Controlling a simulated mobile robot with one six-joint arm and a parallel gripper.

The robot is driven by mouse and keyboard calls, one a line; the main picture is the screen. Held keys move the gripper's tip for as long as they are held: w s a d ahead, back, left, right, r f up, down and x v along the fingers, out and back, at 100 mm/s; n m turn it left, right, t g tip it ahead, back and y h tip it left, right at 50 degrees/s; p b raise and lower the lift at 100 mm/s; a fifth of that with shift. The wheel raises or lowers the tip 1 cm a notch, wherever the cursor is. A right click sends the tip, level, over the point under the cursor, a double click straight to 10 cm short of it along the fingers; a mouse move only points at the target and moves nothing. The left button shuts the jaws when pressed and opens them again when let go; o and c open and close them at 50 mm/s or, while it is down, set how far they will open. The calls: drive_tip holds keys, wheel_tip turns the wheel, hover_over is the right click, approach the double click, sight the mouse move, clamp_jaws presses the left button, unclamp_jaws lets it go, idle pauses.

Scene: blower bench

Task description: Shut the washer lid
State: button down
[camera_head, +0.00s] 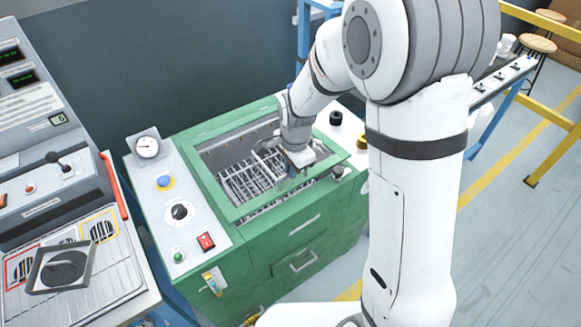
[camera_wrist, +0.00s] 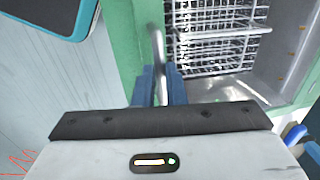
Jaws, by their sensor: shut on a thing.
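The green washer (camera_head: 300,235) stands in the middle of the head view. Its lid (camera_head: 225,203) is a green frame around a see-through window, and wire racks (camera_head: 245,180) show through it. A strip of rack also shows below the lid's front edge, so the lid looks partly raised. My gripper (camera_head: 287,186) is at the lid's front edge. In the wrist view its blue fingers (camera_wrist: 156,86) are shut on a silver bar handle (camera_wrist: 159,48) beside the green lid frame (camera_wrist: 118,45). The fingertips are partly hidden in the head view.
A control panel with a gauge (camera_head: 147,147), knobs and a red switch (camera_head: 206,241) lies left of the lid. A grey console (camera_head: 65,180) stands farther left. A dark knob (camera_head: 336,118) is on the right side. Open floor (camera_head: 510,200) lies to the right.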

sight(293, 184)
drive_tip(key=f+b, duration=0.3)
drive_tip(key=shift+s+d+f, duration=0.2)
drive_tip(key=shift+s+f, duration=0.15)
drive_tip(key=shift+s+d+f, duration=0.1)
drive_tip(key=shift+s+f, duration=0.1)
drive_tip(key=shift+s, duration=0.05)
drive_tip(key=c, duration=1.7)
unclamp_jaws()
drive_tip(key=shift+o, duration=1.1)
drive_tip(key=shift+w, duration=0.1)
drive_tip(key=shift+r, duration=0.1)
drive_tip(key=shift+w, duration=0.1)
